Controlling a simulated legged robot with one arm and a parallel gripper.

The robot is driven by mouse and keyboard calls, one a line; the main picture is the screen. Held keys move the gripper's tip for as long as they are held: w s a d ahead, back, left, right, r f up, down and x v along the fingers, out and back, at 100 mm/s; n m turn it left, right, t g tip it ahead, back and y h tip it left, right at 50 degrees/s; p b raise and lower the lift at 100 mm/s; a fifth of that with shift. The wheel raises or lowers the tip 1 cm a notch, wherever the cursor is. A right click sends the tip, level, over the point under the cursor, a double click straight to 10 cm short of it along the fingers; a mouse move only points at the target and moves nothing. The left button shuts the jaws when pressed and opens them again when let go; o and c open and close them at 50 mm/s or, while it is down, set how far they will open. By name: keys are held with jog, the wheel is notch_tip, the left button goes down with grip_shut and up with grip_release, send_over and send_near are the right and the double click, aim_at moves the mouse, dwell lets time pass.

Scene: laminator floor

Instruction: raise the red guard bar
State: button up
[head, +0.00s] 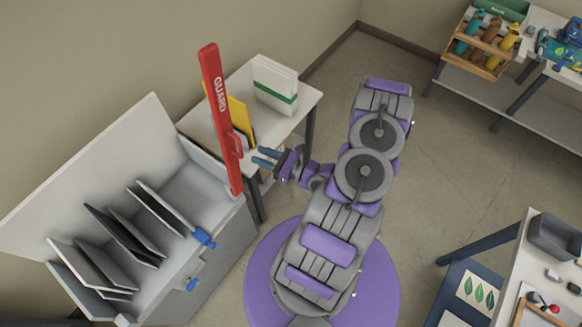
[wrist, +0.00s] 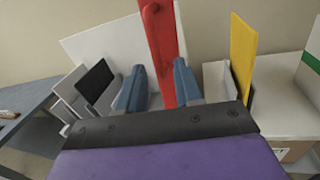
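The red guard bar (head: 216,100), marked GUARD, stands upright at the right front corner of the grey machine (head: 205,190). A small red handle (head: 236,146) sticks out from its lower half. My gripper (head: 262,158) is just right of the bar, pointing at it, and looks apart from the handle. In the wrist view my gripper (wrist: 160,75) is open, with its blue fingers spread to either side of the red bar (wrist: 164,45), which stands beyond them. Nothing is held. The bar's foot is hidden by the gripper in the wrist view.
A white table (head: 300,92) with a yellow folder (head: 240,118) and a white-green stack (head: 275,85) stands close behind the gripper. Several dark panels stand in the machine's slots, with a blue knob (head: 204,238) at its front.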

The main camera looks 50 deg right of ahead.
jog(key=b+v, duration=0.1)
jog(key=v, duration=0.8)
jog(key=shift+s+b, duration=0.3)
jog(key=shift+s, duration=0.05)
jog(key=shift+d+f, duration=0.1)
